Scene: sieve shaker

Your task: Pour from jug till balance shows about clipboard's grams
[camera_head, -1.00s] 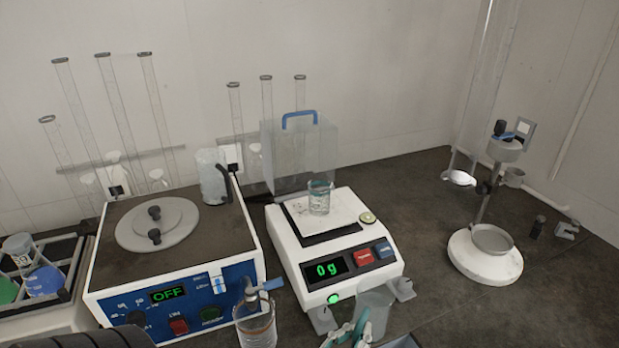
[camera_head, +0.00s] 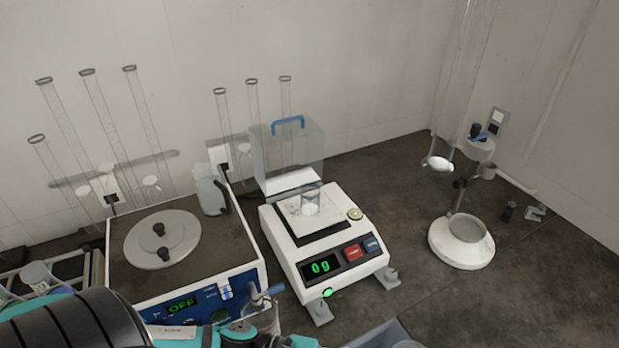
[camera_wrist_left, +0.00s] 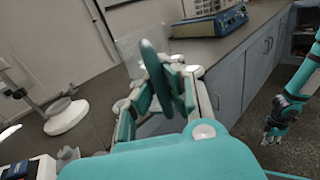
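The white balance (camera_head: 290,262) shows "0 g" in green. A small clear beaker (camera_head: 311,203) stands upright on its pan. A frosted jug (camera_head: 208,192) with a dark handle stands at the back right of the shaker's top. I see no readable clipboard. My left arm crosses the bottom left of the head view. My left gripper (camera_wrist_left: 165,85) shows in the left wrist view; a clear vessel (camera_wrist_left: 130,45) appears just beyond its fingers, but its grip is unclear. My right gripper (camera_wrist_left: 275,132) hangs away from the worktop; its fingers are too small to judge.
The shaker (camera_head: 200,285) reads OFF, left of the balance. A clear box with a blue handle (camera_head: 288,125) stands behind the balance. A stand with a white round base (camera_head: 461,243) is at right. A grey-blue bin (camera_head: 370,338) sits at the front edge.

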